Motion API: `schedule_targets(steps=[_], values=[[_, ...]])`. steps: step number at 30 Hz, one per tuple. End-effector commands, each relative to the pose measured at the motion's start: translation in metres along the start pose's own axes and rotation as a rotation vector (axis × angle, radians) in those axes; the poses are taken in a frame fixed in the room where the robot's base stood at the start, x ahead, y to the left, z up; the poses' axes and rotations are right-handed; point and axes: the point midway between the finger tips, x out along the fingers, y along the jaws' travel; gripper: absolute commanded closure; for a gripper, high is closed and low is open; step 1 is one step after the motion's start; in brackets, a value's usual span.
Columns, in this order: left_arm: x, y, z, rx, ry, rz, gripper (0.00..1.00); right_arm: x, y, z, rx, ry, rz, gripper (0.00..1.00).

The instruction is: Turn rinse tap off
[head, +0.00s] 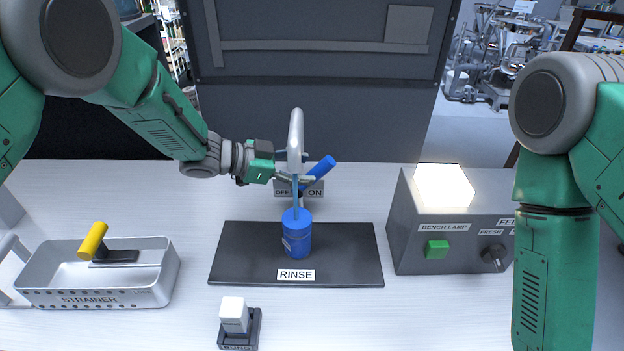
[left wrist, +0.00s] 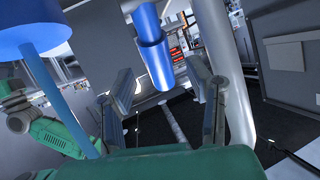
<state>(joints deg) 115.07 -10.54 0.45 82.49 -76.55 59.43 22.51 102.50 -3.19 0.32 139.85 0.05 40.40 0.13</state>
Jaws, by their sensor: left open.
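The rinse tap has a pale curved spout (head: 296,132) and a blue lever handle (head: 322,167), which leans right toward the ON side of the OFF/ON plate (head: 315,193). A thin blue stream (head: 295,195) runs from the spout into a blue container (head: 297,243) on the dark RINSE mat (head: 345,265). My left gripper (head: 308,167) is open at the tap, behind the spout and beside the handle. In the left wrist view, the blue handle (left wrist: 155,60) appears between the spread fingers (left wrist: 160,85); contact cannot be told. My right gripper is out of view.
A small white block on a dark base (head: 235,318) is in front. A grey bench lamp box (head: 430,255) stands at right. A dark panel (head: 320,110) rises behind.

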Motion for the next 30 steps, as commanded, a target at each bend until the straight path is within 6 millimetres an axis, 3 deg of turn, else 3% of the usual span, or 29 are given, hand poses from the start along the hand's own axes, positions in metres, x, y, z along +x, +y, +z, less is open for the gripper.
schedule_targets(steps=[1,4,18,20,22,30], values=[[0.012,0.002,0.003,0.004,0.0,0.001,0.55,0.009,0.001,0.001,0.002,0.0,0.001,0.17],[0.022,0.0,0.004,0.001,0.004,0.001,0.55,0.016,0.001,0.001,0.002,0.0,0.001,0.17],[0.024,-0.005,0.006,-0.005,0.013,-0.004,0.55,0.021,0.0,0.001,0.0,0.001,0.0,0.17],[0.028,-0.005,0.005,-0.004,0.008,-0.005,0.73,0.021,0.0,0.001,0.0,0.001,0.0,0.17],[0.031,-0.004,0.004,-0.003,0.006,-0.005,0.97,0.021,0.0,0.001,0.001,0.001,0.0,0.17],[0.039,-0.004,-0.002,0.0,0.008,-0.003,1.0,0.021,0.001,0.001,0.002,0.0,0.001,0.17]])
